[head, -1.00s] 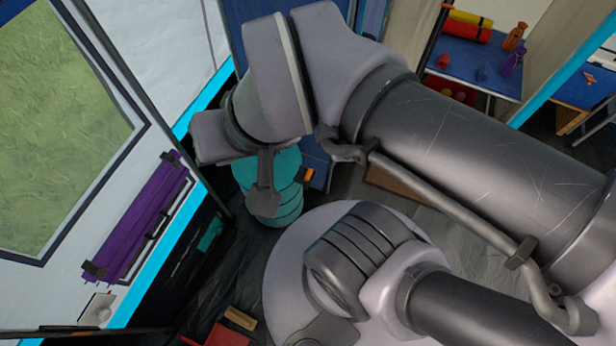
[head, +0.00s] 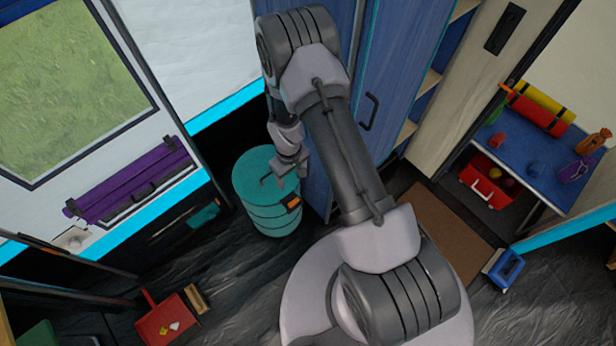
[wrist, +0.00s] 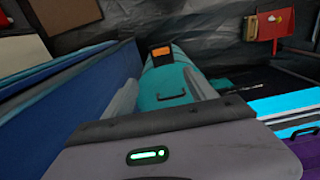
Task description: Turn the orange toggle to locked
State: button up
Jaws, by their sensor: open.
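The orange toggle (head: 293,204) sits in a dark mount on the side of a teal barrel (head: 262,222), near its top. In the wrist view the toggle (wrist: 160,52) shows as an orange patch with a dark surround, beyond the fingers. My gripper (head: 283,180) is open and empty, over the barrel's top in the head view. In the wrist view the fingers (wrist: 160,82) are spread, with the teal barrel (wrist: 172,80) showing between and beyond them. The toggle appears apart from the fingers. Its exact setting is too small to tell.
A blue cabinet (head: 399,90) stands close to the right of the barrel. A purple roll (head: 130,185) hangs on the left wall. A blue table (head: 545,150) stands at the right.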

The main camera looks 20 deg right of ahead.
aim_at(294, 202)
jog(key=f+b, duration=0.2)
jog(key=f, duration=0.4)
jog(key=f+b, duration=0.2)
jog(key=f, duration=0.4)
jog(key=f+b, duration=0.2)
jog(key=f, duration=0.4)
jog(key=shift+s+a+f, duration=0.15)
jog(key=shift+s+f, duration=0.1)
